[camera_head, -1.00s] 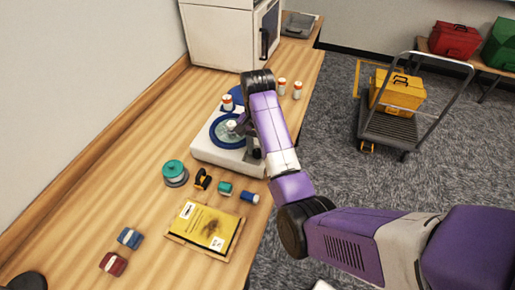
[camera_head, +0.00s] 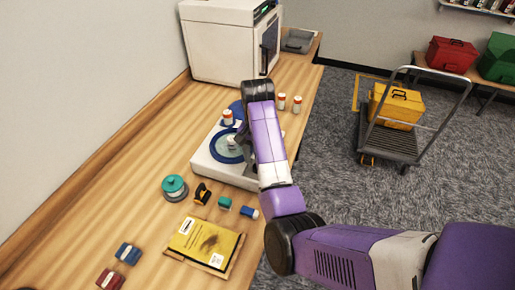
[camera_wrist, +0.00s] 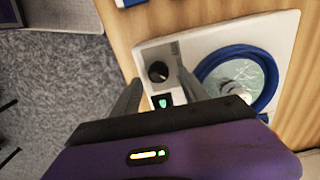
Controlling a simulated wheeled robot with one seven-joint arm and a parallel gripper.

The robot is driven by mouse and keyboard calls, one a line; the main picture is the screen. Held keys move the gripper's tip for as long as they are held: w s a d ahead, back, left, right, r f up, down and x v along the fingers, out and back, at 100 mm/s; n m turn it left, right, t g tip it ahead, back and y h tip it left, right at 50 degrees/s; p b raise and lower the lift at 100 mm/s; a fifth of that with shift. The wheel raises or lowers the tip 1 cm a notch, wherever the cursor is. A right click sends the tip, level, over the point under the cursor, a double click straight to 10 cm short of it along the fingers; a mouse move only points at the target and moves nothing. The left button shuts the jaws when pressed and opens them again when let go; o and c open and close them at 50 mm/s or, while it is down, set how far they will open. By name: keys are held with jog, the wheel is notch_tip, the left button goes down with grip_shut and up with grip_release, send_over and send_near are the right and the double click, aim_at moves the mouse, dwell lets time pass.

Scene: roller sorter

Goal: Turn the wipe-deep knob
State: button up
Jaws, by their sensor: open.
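A black round knob (camera_wrist: 158,71) with a pale pointer mark sits on the panel of a white machine (camera_wrist: 290,22) in the wrist view. No label on it can be read. My gripper (camera_wrist: 158,77) is open, its two grey fingers on either side of the knob in the picture. Nothing is held between them. I cannot tell whether either finger touches the knob. A lit green switch (camera_wrist: 163,101) is beside the knob, closer to my palm. In the head view the machine (camera_head: 205,160) stands on the wooden table, and my arm hides its knob.
A blue ring (camera_wrist: 205,72) around a clear dish is close to my right finger. Bottles (camera_head: 297,104) stand behind the machine. A cart (camera_head: 390,140) is on the floor to the right.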

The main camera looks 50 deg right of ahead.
jog(key=shift+a+r, duration=0.25)
jog(key=shift+r, duration=0.2)
jog(key=shift+d+r, duration=0.1)
jog(key=shift+r, duration=0.85)
jog(key=shift+s+r, duration=0.15)
jog(key=shift+r, duration=1.45)
